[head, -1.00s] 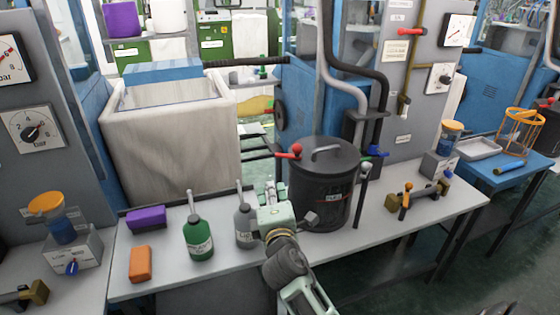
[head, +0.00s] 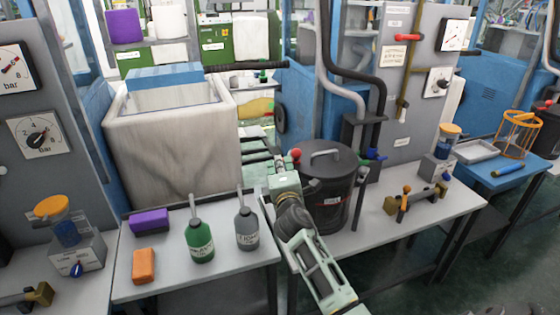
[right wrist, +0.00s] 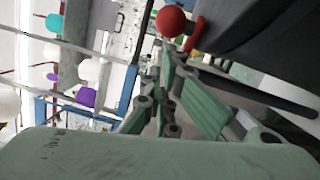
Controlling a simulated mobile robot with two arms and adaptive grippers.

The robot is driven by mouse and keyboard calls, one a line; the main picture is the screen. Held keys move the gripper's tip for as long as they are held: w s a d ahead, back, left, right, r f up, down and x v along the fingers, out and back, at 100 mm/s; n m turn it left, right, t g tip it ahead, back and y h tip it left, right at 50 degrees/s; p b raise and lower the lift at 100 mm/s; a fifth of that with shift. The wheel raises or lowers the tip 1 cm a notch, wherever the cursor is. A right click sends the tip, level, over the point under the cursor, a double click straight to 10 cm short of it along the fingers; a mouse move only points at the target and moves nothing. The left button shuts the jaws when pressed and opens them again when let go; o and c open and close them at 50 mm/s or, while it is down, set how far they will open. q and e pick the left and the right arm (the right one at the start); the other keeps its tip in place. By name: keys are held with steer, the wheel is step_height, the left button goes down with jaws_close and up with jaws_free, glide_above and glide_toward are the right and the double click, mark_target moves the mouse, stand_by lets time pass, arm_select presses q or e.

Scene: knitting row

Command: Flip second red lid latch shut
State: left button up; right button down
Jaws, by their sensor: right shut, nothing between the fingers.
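The dark round pot (head: 326,205) stands on the grey bench in the head view, its lid (head: 335,166) on top with a loop handle. A red ball-ended latch (head: 295,155) sits at the lid's left edge. In the right wrist view the red latch (right wrist: 172,21) shows a ball and a short curved lever beside the dark pot. My right gripper (head: 279,168) is at the pot's left side, just below the red latch, shut and empty; its fingers (right wrist: 165,100) show beside the latch. Contact cannot be told. My left gripper is out of view.
A grey bottle (head: 247,230) and a green bottle (head: 200,242) stand left of my right arm. A purple block (head: 149,221) and an orange block (head: 144,266) lie farther left. A blue knob (head: 375,155) and pipes are behind the pot. A brass-ended fitting (head: 415,203) lies right.

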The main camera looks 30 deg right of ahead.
steer(key=shift+d, duration=0.15)
steer(key=shift+s+d+n+t+y+p, duration=0.25)
steer(key=shift+d+n+t+y+p, duration=0.25)
steer(key=shift+d+y+p, duration=0.5)
steer(key=shift+d, duration=0.1)
